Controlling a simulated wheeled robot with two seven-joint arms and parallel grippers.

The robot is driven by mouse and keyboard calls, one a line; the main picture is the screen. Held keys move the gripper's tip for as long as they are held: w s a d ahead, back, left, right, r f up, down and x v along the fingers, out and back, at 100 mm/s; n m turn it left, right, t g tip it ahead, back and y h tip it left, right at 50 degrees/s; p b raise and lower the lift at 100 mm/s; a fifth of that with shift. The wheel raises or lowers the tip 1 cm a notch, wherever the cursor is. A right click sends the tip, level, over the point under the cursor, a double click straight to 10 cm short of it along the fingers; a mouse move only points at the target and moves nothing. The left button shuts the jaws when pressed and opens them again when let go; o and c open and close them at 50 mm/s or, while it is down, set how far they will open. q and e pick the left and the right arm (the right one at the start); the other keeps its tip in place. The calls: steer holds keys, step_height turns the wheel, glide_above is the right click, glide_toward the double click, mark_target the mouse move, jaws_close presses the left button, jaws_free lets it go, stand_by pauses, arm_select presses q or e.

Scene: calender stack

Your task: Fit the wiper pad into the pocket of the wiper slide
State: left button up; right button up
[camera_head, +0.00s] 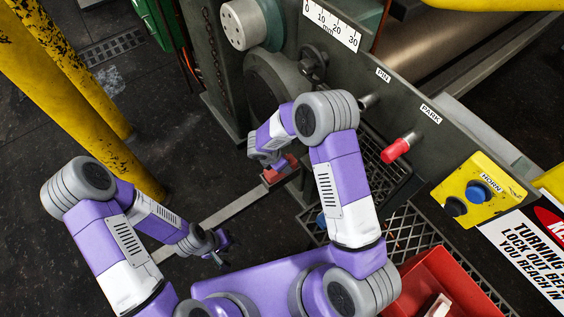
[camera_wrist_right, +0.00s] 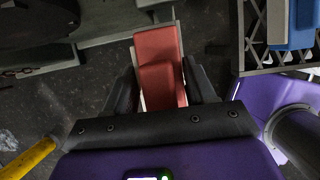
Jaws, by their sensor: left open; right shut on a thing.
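The wiper pad, a red block (camera_wrist_right: 162,85), sits between the two dark fingers of my right gripper (camera_wrist_right: 163,88) in the right wrist view. A longer red piece with pale edges (camera_wrist_right: 158,42) extends beyond it; I cannot tell whether it is part of the pad or of the wiper slide. In the head view my right gripper (camera_head: 272,160) is beside the dark machine frame, with red (camera_head: 281,169) showing at its tip. I cannot clearly make out the slide's pocket. My left gripper (camera_head: 219,249) is open and empty, low over the dark floor.
The machine frame (camera_head: 330,75) carries a red-tipped knob (camera_head: 396,148) and a yellow button box (camera_head: 478,190). A red bin (camera_head: 432,275) holding a pale object is at the lower right, by a wire-mesh shelf (camera_head: 408,228). Yellow posts (camera_head: 75,95) stand at the left.

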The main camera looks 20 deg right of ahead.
steer(key=shift+f+b, duration=0.75)
steer(key=shift+f, duration=0.25)
steer(key=o, duration=1.4)
steer(key=p+v, duration=0.3)
steer(key=v, duration=0.4)
steer(key=shift+a+r, duration=0.1)
steer(key=shift+r, duration=0.25)
steer(key=shift+s+f, duration=0.1)
